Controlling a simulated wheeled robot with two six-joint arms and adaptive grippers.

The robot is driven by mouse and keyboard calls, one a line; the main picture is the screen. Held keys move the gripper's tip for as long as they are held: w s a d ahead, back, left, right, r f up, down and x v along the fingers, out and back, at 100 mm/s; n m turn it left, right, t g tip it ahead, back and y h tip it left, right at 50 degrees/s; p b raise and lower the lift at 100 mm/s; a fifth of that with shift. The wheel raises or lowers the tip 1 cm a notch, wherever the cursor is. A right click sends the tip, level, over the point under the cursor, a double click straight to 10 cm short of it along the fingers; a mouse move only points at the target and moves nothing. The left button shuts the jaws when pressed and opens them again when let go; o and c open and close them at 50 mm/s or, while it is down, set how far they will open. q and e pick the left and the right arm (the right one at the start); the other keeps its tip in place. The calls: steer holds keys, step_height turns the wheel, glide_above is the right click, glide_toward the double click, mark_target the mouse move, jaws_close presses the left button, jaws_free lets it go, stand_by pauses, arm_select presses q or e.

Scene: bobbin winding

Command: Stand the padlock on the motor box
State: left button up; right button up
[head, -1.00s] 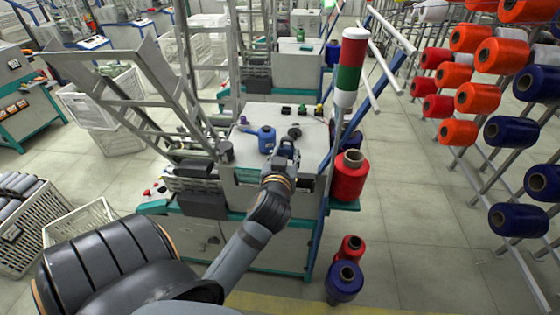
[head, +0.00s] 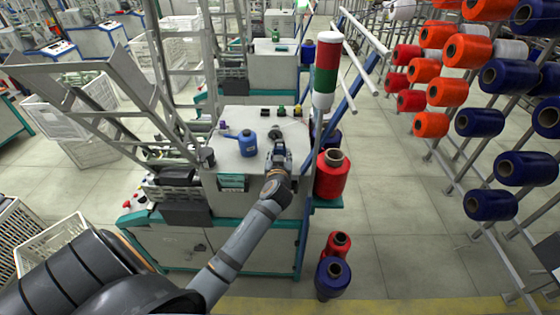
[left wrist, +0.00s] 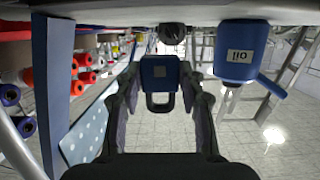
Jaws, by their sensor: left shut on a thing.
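The padlock (left wrist: 160,76) has a blue body and a dark shackle. My left gripper (left wrist: 160,100) is shut on it, with a finger on either side. The left wrist view is upside down, so the padlock is upright with its shackle up. In the head view my left gripper (head: 280,152) is over the front right part of the motor box (head: 225,165), a pale cabinet top; the padlock cannot be made out there. The wrist view shows the box top (left wrist: 120,14) close by the padlock; I cannot tell whether they touch. My right gripper is out of view.
A blue oil can (head: 248,145) stands on the box, left of the gripper. A dark round part (left wrist: 172,33) is just behind the padlock. A red, green and white signal lamp (head: 325,75) and a red spool (head: 331,175) stand to the right.

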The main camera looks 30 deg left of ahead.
arm_select(q)
steer(key=shift+w+f, duration=0.1)
step_height(320, 180, down, 2)
steer(key=shift+w+f+p, duration=0.15)
steer(key=shift+f+p, duration=0.1)
steer(key=shift+p, duration=0.3)
steer(key=shift+f, duration=0.5)
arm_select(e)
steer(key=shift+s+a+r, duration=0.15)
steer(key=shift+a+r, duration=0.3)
arm_select(q)
steer(key=shift+f, duration=0.15)
steer(key=o, duration=1.3)
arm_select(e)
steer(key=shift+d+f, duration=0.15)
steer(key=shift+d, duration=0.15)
